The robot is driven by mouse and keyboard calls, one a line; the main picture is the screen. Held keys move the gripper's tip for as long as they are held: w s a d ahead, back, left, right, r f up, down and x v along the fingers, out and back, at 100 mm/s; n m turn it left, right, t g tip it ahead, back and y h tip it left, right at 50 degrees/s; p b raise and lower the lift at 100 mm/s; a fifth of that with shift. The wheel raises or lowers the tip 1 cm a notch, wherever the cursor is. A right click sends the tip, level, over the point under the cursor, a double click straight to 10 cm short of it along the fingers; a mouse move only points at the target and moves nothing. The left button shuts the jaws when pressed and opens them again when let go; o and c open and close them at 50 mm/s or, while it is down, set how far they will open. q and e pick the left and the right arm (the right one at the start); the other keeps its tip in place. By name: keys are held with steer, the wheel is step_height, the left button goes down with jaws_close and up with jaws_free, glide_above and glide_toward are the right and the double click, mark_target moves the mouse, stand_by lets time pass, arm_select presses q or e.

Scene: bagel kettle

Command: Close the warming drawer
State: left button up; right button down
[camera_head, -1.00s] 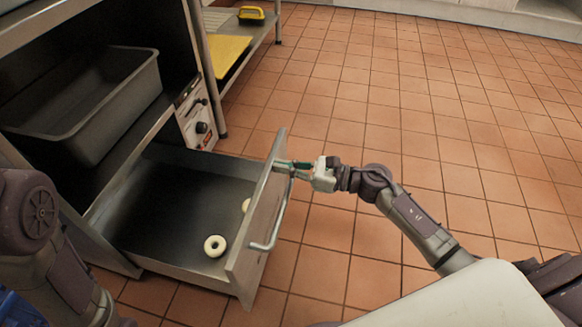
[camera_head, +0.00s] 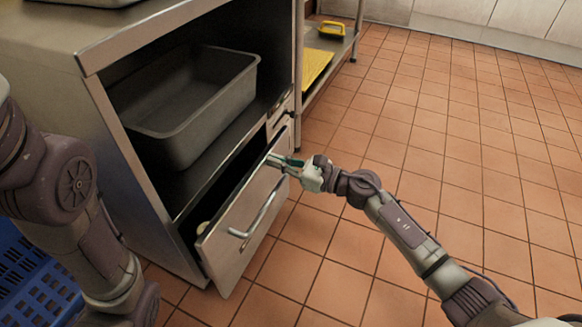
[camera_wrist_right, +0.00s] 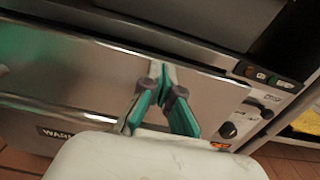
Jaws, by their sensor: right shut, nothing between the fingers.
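The warming drawer (camera_head: 222,251) is partly open under the steel cabinet, with a narrow dark gap behind its front panel. A bar handle (camera_head: 262,212) runs across the panel. A bit of a pale bagel (camera_head: 202,227) shows inside; the rest of the drawer's inside is hidden. My right gripper (camera_head: 272,160) is shut and empty, its fingertips at the top far end of the drawer front. In the right wrist view the fingertips (camera_wrist_right: 157,68) are at the front panel (camera_wrist_right: 100,75); whether they touch it I cannot tell. My left arm is at the left; its gripper is out of view.
A dark deep pan (camera_head: 190,125) sits on the cabinet shelf above the drawer. A control panel with a knob (camera_wrist_right: 229,130) is beside the drawer. A blue crate (camera_head: 40,290) is at the lower left. The tiled floor at the right is clear.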

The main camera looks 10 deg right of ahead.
mark_target(262, 155)
steer(key=x, duration=0.4)
steer(key=shift+w+a+b, duration=0.1)
steer(key=shift+a+b, duration=0.05)
steer(key=shift+b, duration=0.15)
steer(key=shift+w+a+r, duration=0.1)
steer(key=shift+w+a, duration=0.3)
steer(key=shift+a, duration=0.1)
steer(key=shift+a+r, duration=0.1)
steer(key=shift+r, duration=0.05)
